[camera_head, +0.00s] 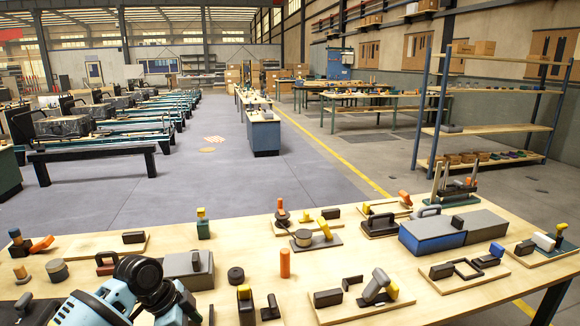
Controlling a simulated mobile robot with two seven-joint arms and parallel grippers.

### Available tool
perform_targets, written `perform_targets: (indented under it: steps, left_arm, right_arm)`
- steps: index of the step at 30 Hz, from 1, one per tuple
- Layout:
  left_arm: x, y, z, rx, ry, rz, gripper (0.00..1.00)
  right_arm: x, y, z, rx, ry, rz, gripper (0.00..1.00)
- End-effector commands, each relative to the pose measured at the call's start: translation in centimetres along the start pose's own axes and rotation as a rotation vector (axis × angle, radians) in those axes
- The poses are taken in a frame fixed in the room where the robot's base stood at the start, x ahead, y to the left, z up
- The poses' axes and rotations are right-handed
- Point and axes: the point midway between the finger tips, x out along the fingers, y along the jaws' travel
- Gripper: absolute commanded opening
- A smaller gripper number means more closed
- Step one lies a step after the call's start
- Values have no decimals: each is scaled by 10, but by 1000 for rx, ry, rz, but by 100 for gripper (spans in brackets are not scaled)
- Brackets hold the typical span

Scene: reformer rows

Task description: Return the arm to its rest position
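One of my arms shows at the bottom left, with light blue and black links folded in a bend over the table's near edge. It covers part of the wooden table (330,262) there. I cannot make out gripper fingers on it; its end is hidden or below the frame. My other arm and its gripper are not in view. No held object shows.
The tabletop holds several fixtures: a grey box (188,268), an orange cylinder (285,263), a dark yellow-topped block (246,304), and a blue-grey box (432,236). A shelf rack (489,129) stands right, reformer rows (97,158) left.

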Motion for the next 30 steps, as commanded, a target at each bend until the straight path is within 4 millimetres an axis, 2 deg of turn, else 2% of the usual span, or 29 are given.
perform_targets:
  steps: [8,12,18,24,30]
  left_arm:
    - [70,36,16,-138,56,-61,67]
    - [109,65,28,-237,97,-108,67]
    - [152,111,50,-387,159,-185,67]
    - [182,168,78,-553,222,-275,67]
    - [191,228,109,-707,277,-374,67]
  right_arm:
    - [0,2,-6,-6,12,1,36]
    - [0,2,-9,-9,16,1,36]
    - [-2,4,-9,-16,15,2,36]
    - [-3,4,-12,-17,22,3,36]
    - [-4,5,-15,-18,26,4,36]
